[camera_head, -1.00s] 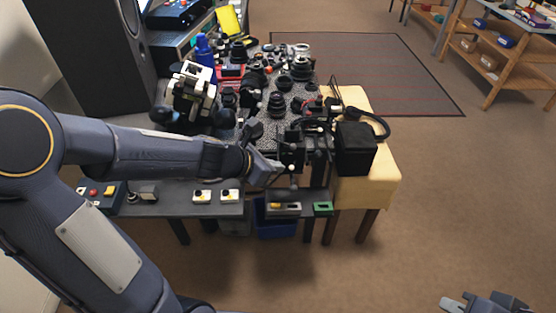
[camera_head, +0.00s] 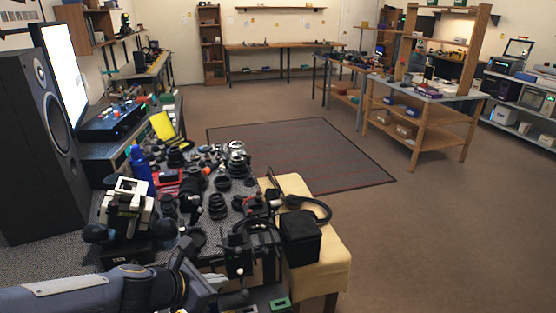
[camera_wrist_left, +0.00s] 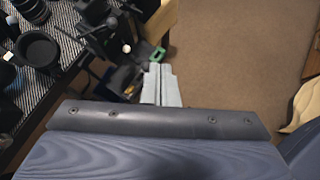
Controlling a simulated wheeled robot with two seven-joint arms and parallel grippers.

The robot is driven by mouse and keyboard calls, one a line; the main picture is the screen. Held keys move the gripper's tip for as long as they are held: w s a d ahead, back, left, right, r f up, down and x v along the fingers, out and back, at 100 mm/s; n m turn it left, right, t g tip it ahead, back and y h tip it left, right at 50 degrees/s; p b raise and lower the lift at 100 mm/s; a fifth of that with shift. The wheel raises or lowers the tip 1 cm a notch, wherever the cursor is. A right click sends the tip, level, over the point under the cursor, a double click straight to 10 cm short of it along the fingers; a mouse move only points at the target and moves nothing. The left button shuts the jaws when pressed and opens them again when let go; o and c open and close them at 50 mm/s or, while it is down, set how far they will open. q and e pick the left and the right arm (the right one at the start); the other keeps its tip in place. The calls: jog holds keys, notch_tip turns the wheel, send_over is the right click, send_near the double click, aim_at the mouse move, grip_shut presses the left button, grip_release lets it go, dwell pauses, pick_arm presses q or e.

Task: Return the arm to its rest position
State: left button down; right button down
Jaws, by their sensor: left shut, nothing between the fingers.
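My left gripper (camera_head: 232,298) is at the bottom of the head view, at the end of my grey-blue arm from the lower left. It is low beside the near edge of the cluttered bench. In the left wrist view its two pale fingers (camera_wrist_left: 160,84) lie together, shut and empty. Their tips are close to a small green part (camera_wrist_left: 158,54) in the picture, which also shows in the head view (camera_head: 280,304). I cannot tell whether they touch. My right gripper is not in view.
The bench holds several black lens parts (camera_head: 217,206), a white-and-black device (camera_head: 128,207) and a blue bottle (camera_head: 141,165). A black box (camera_head: 300,237) sits on a cream padded stool (camera_head: 334,258) at the right. Open brown floor (camera_head: 430,235) lies further right.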

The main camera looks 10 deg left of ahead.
pick_arm(q)
jog(key=s+d+r+m+h, duration=0.1)
jog(key=s+r+m, duration=0.4)
jog(key=m, duration=0.3)
jog(key=s+a+m+g+y+p, duration=0.2)
jog(key=s+a+m+y, duration=0.1)
jog(key=s+m, duration=1)
jog(key=m, duration=0.5)
jog(key=shift+s+a+r+m+g, duration=0.2)
jog(key=shift+s+r+m+g, duration=0.1)
jog(key=shift+g, duration=0.1)
